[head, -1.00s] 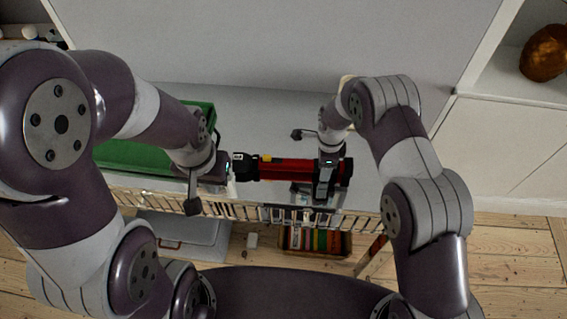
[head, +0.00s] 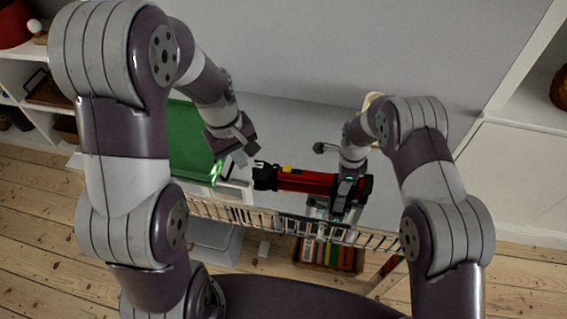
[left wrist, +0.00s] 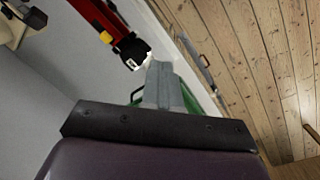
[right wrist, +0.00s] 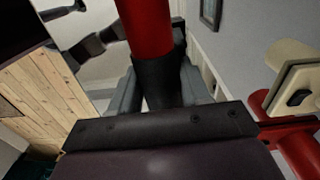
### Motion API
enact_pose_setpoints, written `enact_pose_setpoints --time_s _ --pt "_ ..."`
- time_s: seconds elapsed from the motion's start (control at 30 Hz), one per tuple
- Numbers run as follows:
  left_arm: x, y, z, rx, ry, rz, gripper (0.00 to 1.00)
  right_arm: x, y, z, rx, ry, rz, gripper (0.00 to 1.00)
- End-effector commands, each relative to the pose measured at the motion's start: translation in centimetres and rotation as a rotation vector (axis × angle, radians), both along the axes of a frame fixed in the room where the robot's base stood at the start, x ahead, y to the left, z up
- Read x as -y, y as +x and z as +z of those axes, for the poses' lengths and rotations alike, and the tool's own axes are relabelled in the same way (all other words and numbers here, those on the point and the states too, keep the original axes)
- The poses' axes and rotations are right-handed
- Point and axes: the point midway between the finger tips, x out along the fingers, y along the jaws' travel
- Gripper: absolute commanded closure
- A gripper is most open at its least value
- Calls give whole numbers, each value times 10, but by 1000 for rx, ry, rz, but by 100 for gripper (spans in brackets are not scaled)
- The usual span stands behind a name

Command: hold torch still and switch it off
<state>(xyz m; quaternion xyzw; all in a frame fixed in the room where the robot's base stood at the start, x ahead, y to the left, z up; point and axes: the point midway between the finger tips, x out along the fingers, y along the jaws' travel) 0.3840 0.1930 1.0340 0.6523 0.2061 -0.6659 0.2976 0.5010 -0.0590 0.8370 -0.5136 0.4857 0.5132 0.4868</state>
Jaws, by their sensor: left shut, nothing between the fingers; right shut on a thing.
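A red torch (head: 305,181) with black ends lies level above the counter, its black head towards the left. A small yellow part (head: 287,170) shows on its upper side. My right gripper (head: 346,192) is shut around the torch towards its right end; the right wrist view shows the torch's black section (right wrist: 158,80) between the fingers. My left gripper (head: 245,162) is shut and empty, just left of the torch head and apart from it. In the left wrist view its fingers (left wrist: 160,85) are together near the black head (left wrist: 132,48), where a pale lens edge shows.
A green crate (head: 190,140) stands left of the torch, with a bright patch on its edge facing the torch head. A pale rail (head: 270,222) runs along the counter's front. Below are a grey bin (head: 213,243) and a box of colourful items (head: 328,253).

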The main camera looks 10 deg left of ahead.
Motion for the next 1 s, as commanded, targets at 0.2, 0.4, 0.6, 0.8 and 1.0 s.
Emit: enact_pose_setpoints --time_s 0.2,0.4,0.6,0.8,1.0 --pt "-20 80 -37 -173 -194 673 100 0 0 0 1 0 0 94" --pt "-26 102 -48 -232 -259 869 100 0 0 0 0 0 0 94" --pt "-26 102 -47 -232 -258 869 100 0 0 -1 -1 0 0 94" --pt "-22 102 -58 -233 -258 866 100 0 0 -1 -1 0 0 94" --pt "-7 102 -95 -236 -256 865 100 0 0 0 0 0 0 94"
